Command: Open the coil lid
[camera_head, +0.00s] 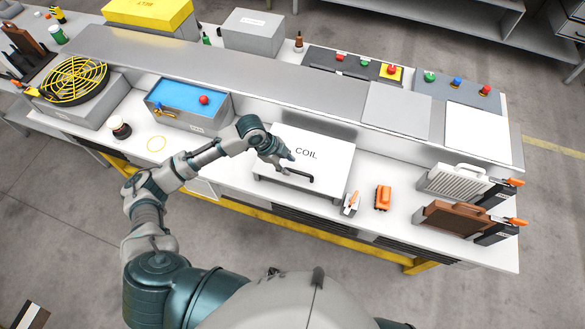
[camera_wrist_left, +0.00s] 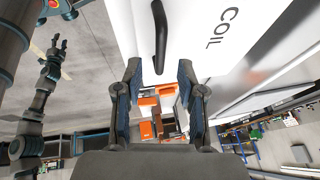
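The coil box has a white lid (camera_head: 325,156) marked COIL, and it looks shut. A dark bar handle (camera_head: 298,186) runs along its front edge. In the left wrist view the lid (camera_wrist_left: 205,70) fills the top right and the handle (camera_wrist_left: 160,35) shows at the top. My left gripper (camera_head: 284,164) is at the left part of the lid, close to the handle. In the left wrist view my left gripper (camera_wrist_left: 159,72) is open and empty, with the handle just past its fingertips. My right gripper (camera_wrist_left: 55,46) shows small at the left, its fingers apart and empty.
Right of the box stand a small grey-and-orange item (camera_head: 351,203) and an orange block (camera_head: 383,197). A white finned panel (camera_head: 455,183) and a brown one (camera_head: 450,219) stand further right. A blue-topped bin (camera_head: 188,103) is to the left. A raised grey shelf (camera_head: 250,80) runs behind.

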